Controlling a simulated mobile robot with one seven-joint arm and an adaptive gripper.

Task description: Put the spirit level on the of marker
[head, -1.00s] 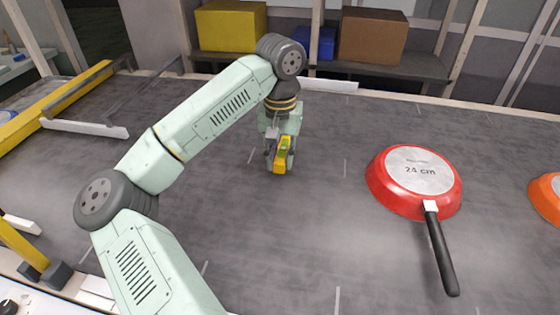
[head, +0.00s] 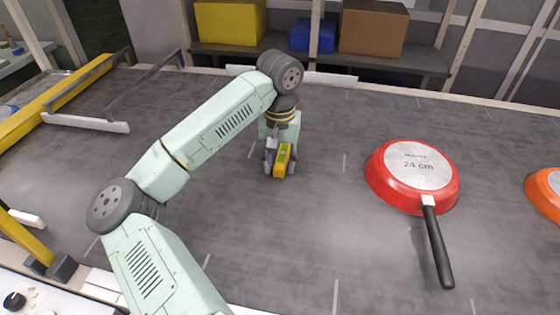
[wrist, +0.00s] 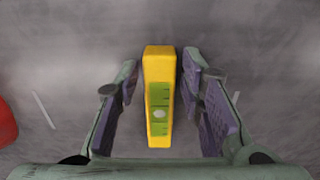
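The spirit level (head: 283,160) is a small yellow block with green windows. In the wrist view the level (wrist: 159,100) lies between my two fingers, with a visible gap on each side. My gripper (head: 280,168) is open around it, low over the dark conveyor surface (head: 330,240). The head view does not show clearly whether the level rests on the surface. Short pale line marks (head: 345,163) are on the surface, one also in the wrist view (wrist: 43,110); I cannot tell which is the marker.
A red pan (head: 412,165) lies upside down at the right, its black handle (head: 438,250) pointing to the front. Its edge shows in the wrist view (wrist: 6,122). An orange pan (head: 546,195) is at the right edge. The surface between gripper and red pan is clear.

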